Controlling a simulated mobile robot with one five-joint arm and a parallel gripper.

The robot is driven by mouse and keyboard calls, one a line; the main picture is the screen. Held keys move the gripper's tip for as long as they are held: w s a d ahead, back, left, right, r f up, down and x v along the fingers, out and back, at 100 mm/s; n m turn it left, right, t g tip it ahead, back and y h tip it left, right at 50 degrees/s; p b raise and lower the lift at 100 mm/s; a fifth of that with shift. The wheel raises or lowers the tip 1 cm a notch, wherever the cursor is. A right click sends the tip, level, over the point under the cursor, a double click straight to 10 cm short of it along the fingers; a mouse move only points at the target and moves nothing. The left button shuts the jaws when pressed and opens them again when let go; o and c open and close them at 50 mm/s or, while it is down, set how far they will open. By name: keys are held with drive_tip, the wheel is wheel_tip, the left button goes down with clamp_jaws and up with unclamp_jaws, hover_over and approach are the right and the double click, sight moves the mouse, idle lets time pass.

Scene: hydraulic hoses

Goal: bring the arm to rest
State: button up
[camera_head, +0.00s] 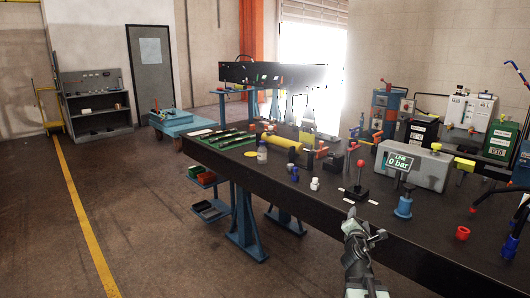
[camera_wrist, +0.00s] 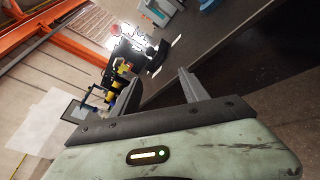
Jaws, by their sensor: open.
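My gripper (camera_head: 366,238) is in front of the near edge of the black workbench (camera_head: 330,209) in the head view, raised beside it and touching nothing that I can see. In the wrist view my gripper (camera_wrist: 158,88) shows two dark fingers spread apart with nothing between them. Its pale green housing fills the bottom of that view. The wrist view is tilted, with the bench surface running across its upper right.
The bench holds a red-knobbed joystick (camera_head: 360,177), a blue fitting (camera_head: 403,205), a red cap (camera_head: 462,233) and a grey unit with a gauge display (camera_head: 397,161). A blue cart (camera_head: 180,122) and a grey shelf (camera_head: 97,108) stand behind. The floor at left is clear.

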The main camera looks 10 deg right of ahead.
drive_tip(key=s+a+f+m+g+y, duration=0.35)
drive_tip(key=a+f+m+g, duration=0.35)
drive_tip(key=a+f+m, duration=0.8)
drive_tip(key=s+a+f+m+g+y, duration=0.2)
drive_tip(key=s+a+f+m+g, duration=0.15)
drive_tip(key=s+a, duration=0.35)
drive_tip(key=s+a+f+m+g+y, duration=0.25)
drive_tip(key=s+a+m+g, duration=0.2)
drive_tip(key=s, duration=0.45)
wheel_tip(320, 180, up, 17)
drive_tip(key=n+p, duration=0.1)
drive_tip(key=p, duration=1.6)
drive_tip(key=shift+w+d+r+p, duration=0.15)
drive_tip(key=shift+d+r+p, duration=0.05)
drive_tip(key=shift+d+p, duration=0.15)
drive_tip(key=shift+f, duration=0.1)
drive_tip(key=c, duration=0.4)
drive_tip(key=shift+o, duration=0.2)
drive_tip(key=shift+d, duration=0.1)
